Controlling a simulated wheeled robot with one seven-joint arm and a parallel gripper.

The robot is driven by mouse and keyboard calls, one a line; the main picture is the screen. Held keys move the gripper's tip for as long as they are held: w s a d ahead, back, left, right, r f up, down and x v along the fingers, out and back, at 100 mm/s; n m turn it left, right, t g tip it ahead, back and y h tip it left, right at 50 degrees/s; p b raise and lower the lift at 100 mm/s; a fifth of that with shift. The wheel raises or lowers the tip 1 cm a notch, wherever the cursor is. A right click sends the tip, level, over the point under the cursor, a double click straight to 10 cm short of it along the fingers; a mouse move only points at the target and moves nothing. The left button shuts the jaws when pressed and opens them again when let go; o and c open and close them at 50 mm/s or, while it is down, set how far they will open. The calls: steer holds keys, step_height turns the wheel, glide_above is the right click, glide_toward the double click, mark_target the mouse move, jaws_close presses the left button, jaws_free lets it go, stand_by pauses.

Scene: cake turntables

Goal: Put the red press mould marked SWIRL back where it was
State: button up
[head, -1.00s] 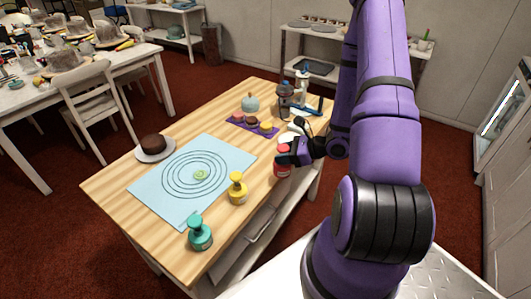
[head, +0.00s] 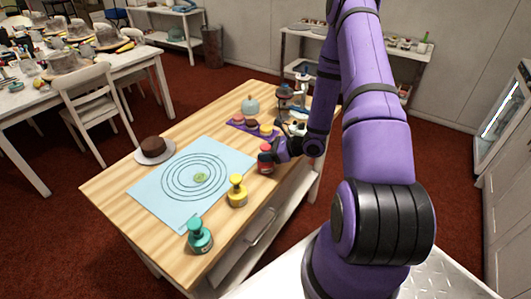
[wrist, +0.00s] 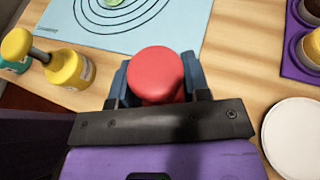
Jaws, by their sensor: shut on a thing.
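The red press mould (head: 265,160) is in my gripper (head: 269,152), near the right edge of the blue mat. In the wrist view the round red top of the mould (wrist: 156,75) sits between the two fingers of my gripper (wrist: 156,82), which are shut on it. Its SWIRL mark is not readable in either view. I cannot tell whether its base touches the table. The blue mat (head: 222,151) bears dark concentric rings and a small green piece (head: 200,177) near its middle.
A yellow press mould (head: 237,190) and a teal one (head: 199,236) stand along the near table edge. A brown cake (head: 154,146) is on a plate at left. A purple tray (head: 234,124) of small cakes lies behind my gripper. Bare wood (wrist: 235,60) shows right of the mould.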

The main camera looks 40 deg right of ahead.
steer(key=o, duration=1.1)
steer(key=shift+f, duration=0.1)
steer(key=shift+s+d+r, duration=0.15)
steer(key=shift+s+r, duration=0.05)
steer(key=v, duration=1.1)
steer(key=s+a+r+n+g, duration=0.1)
steer(key=a+r+n+g, duration=0.3)
steer(key=a+r+n, duration=0.5)
steer(key=s+a+r+n+g, duration=0.1)
steer(key=a+r+n+g, duration=0.35)
steer(key=r, duration=0.85)
steer(key=s+a+r+n+t+h, duration=0.2)
steer(key=s+a+r+n+h, duration=0.1)
steer(key=s+r+n, duration=0.4)
steer(key=s+a+r+n+t+h, duration=0.1)
steer(key=s+a+r+n+h, duration=0.2)
steer(key=s+r+n+h, duration=0.3)
steer(key=s+r+n, duration=0.1)
steer(key=s+r, duration=0.2)
steer(key=shift+s+a+r+t, duration=0.25)
steer(key=shift+a+r+t, duration=0.1)
steer(key=shift+a, duration=0.05)
